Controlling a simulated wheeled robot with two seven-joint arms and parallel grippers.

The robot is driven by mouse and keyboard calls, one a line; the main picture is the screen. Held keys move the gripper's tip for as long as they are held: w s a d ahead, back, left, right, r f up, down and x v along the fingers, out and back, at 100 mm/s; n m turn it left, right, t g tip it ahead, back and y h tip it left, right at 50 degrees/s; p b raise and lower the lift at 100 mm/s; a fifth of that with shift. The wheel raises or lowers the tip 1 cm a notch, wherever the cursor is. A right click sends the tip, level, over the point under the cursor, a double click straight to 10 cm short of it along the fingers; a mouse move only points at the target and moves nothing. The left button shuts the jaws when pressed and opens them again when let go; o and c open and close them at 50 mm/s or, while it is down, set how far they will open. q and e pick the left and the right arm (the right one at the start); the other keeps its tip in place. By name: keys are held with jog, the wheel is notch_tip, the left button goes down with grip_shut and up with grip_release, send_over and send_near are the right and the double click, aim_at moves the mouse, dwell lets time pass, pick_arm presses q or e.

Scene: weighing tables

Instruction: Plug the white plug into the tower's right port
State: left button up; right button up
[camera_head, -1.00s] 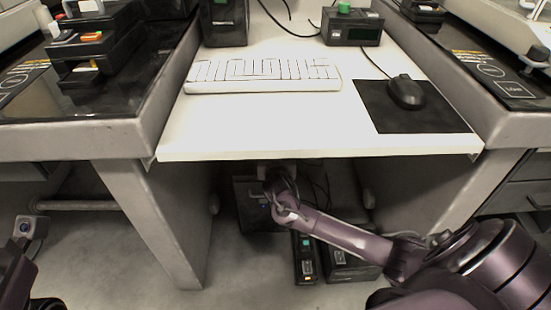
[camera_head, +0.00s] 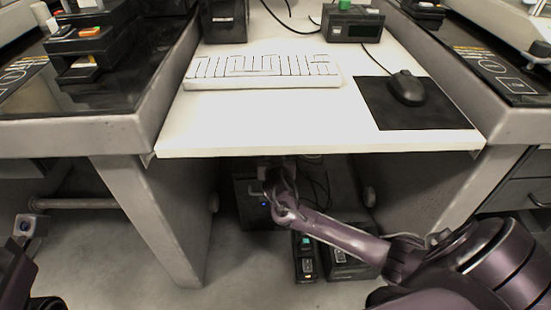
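The black tower (camera_head: 245,197) stands on the floor in the shade under the white desk, with a small blue light on its face. My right arm reaches in from the right under the desk. Its gripper (camera_head: 275,172) is in front of the tower's upper part, in shadow just below the desk edge. Its fingers are too dark and small to tell open from shut. I cannot make out the white plug or the tower's ports. Part of my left arm shows at the lower left edge, but its fingertips are not in view.
The desk (camera_head: 310,130) overhangs my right arm and bears a keyboard (camera_head: 262,72) and a mouse (camera_head: 406,88) on a black mat. Black boxes (camera_head: 305,258) stand on the floor beneath my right forearm. Dark cables hang right of the tower. Desk side panels (camera_head: 165,215) bound the space.

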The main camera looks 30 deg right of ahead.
jog(key=shift+f, duration=0.1)
jog(key=o, duration=1.6)
